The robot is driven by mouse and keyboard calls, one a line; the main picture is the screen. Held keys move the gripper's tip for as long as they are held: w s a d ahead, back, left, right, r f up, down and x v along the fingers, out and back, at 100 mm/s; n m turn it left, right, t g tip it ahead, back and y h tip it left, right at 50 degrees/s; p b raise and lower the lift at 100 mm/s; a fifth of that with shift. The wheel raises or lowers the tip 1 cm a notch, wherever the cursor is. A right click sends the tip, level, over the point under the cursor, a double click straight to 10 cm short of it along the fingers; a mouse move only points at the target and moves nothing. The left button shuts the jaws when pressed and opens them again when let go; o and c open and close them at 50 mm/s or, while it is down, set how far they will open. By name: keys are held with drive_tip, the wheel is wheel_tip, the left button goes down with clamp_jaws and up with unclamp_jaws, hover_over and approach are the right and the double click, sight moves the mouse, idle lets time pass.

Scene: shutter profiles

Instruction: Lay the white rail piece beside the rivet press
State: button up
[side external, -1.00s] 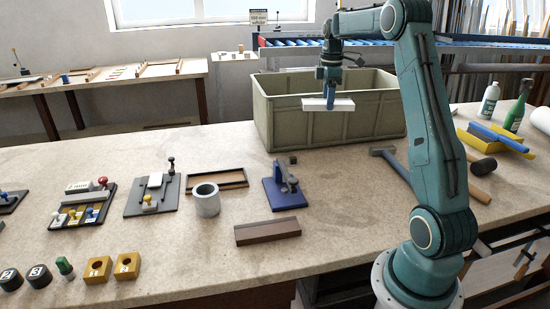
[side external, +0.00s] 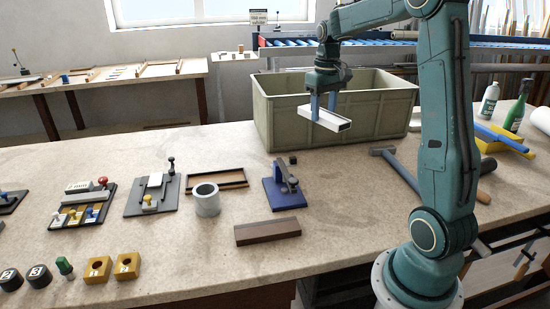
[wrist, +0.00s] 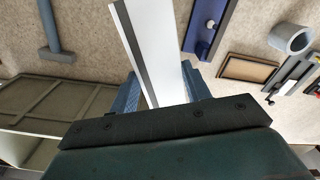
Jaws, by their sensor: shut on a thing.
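My gripper (side external: 325,105) is shut on the white rail piece (side external: 331,121) and holds it in the air at the front side of the grey-green crate. In the wrist view the white rail piece (wrist: 158,40) sticks out between the blue fingers, with a grey groove along one side. The rivet press (side external: 282,188), a blue base with a grey lever, stands on the bench below and to the left of the held rail. It also shows in the wrist view (wrist: 207,30), to the right of the rail and apart from it.
The crate (side external: 275,125) stands behind the press. A brown block (side external: 267,231) lies in front of the press, a grey ring (side external: 206,200) and a wooden frame (side external: 225,178) to its left. A hammer (side external: 395,165) lies to the right. Bench surface right of the press is clear.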

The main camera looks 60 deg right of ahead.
sight(318, 190)
drive_tip(key=shift+s+a+f+m, duration=0.1)
drive_tip(key=shift+s+a+m, duration=0.25)
drive_tip(key=shift+a+m, duration=0.4)
drive_tip(key=shift+s+a+f+m, duration=0.1)
drive_tip(key=shift+s+a+m, duration=0.25)
drive_tip(key=shift+a+m, duration=0.35)
drive_tip(key=shift+s+a+m, duration=0.35)
drive_tip(key=shift+a+m, duration=0.3)
drive_tip(key=shift+m, duration=0.1)
drive_tip(key=shift+f, duration=0.15)
wheel_tip(318, 190, down, 20)
drive_tip(key=shift+r, duration=0.1)
drive_tip(key=o, duration=1)
wheel_tip(318, 190, up, 12)
